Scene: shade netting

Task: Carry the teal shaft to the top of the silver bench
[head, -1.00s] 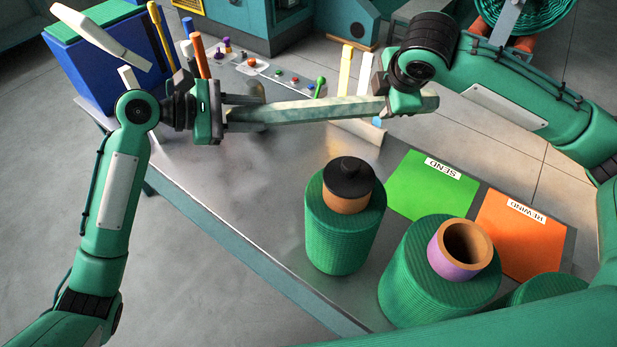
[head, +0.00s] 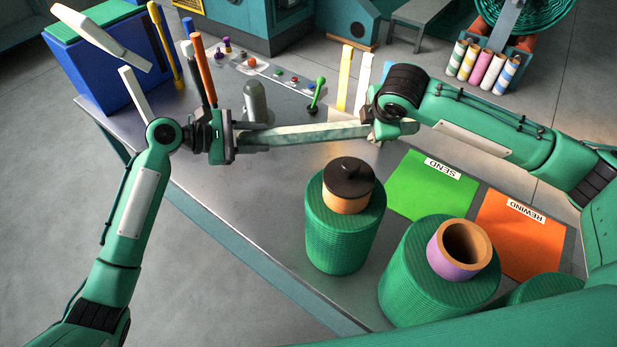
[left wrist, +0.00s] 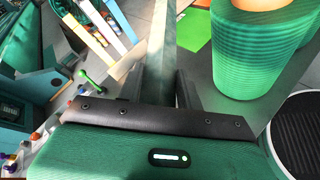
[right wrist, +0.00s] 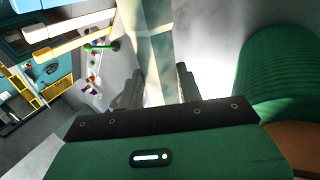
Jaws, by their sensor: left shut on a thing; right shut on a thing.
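The teal shaft (head: 310,134), a long pale grey-green bar, lies across the far part of the silver bench (head: 255,225), roughly level. My left gripper (head: 252,139) is shut on its left end. My right gripper (head: 370,131) is shut on its right end. The shaft also runs between the fingers in the left wrist view (left wrist: 158,70) and in the right wrist view (right wrist: 155,65). It looks low over the bench top; I cannot tell whether it touches. The gripped ends are partly hidden by the fingers.
Green netting rolls (head: 340,232) (head: 440,285) stand at the front. A green SEND mat (head: 425,187) and an orange REWIND mat (head: 520,235) lie at right. A grey rounded post (head: 255,100), green lever (head: 317,92) and blue bin (head: 105,70) are behind. The bench's left-middle is clear.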

